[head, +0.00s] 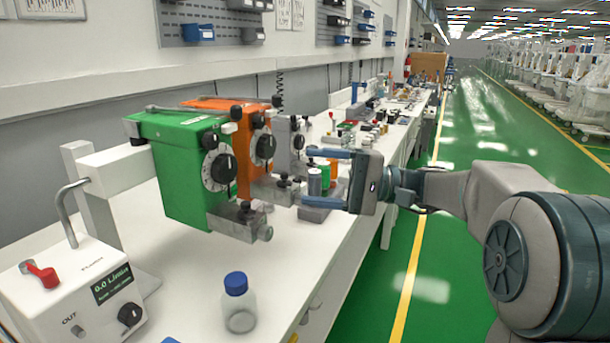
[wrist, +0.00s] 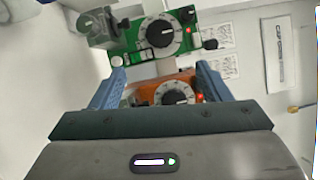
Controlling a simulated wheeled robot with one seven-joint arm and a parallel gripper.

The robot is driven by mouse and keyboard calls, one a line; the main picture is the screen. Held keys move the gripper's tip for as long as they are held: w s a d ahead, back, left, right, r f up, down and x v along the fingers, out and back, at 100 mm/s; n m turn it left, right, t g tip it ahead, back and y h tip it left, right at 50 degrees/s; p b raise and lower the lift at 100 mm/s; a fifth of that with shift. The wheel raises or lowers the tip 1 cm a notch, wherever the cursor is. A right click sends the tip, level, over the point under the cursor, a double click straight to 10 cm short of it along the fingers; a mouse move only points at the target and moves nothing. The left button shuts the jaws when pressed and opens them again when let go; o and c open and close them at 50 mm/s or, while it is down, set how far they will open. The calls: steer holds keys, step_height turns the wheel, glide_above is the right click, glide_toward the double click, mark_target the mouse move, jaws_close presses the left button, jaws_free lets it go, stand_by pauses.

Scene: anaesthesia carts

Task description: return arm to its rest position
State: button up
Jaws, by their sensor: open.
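My gripper (head: 306,177) is open at the end of my arm (head: 480,190), which reaches in from the right over the bench. Its two blue fingers point left toward the vaporizers; I see nothing gripped between them. In the wrist view the gripper (wrist: 160,78) has an orange vaporizer (wrist: 168,92) showing between its fingers and a green vaporizer (wrist: 150,36) beyond. In the head view the green vaporizer (head: 172,165) and the orange vaporizer (head: 247,150) hang side by side on a white rail. The gap between fingertips and the orange unit is hard to judge.
A white machine (head: 75,290) with a red lever stands at the front left. A clear bottle with a blue cap (head: 236,284) is on the white bench (head: 290,262). Small bottles (head: 326,172) and a grey block lie behind the fingers. The green aisle floor (head: 475,110) is clear.

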steer(key=s+f+m+h+p, duration=0.1)
steer(key=s+f+h+p, duration=0.4)
steer(key=s+h+p, duration=0.5)
steer(key=s+d+n+t+h+p, duration=0.1)
steer(key=s+d+t+h+p, duration=0.2)
steer(key=s+d+h+p, duration=0.5)
steer(key=shift+s+d+f+n+h, duration=0.5)
steer(key=shift+s+d, duration=0.8)
steer(key=shift+d, duration=2.3)
steer(key=shift+r, duration=0.1)
stand_by(2.3)
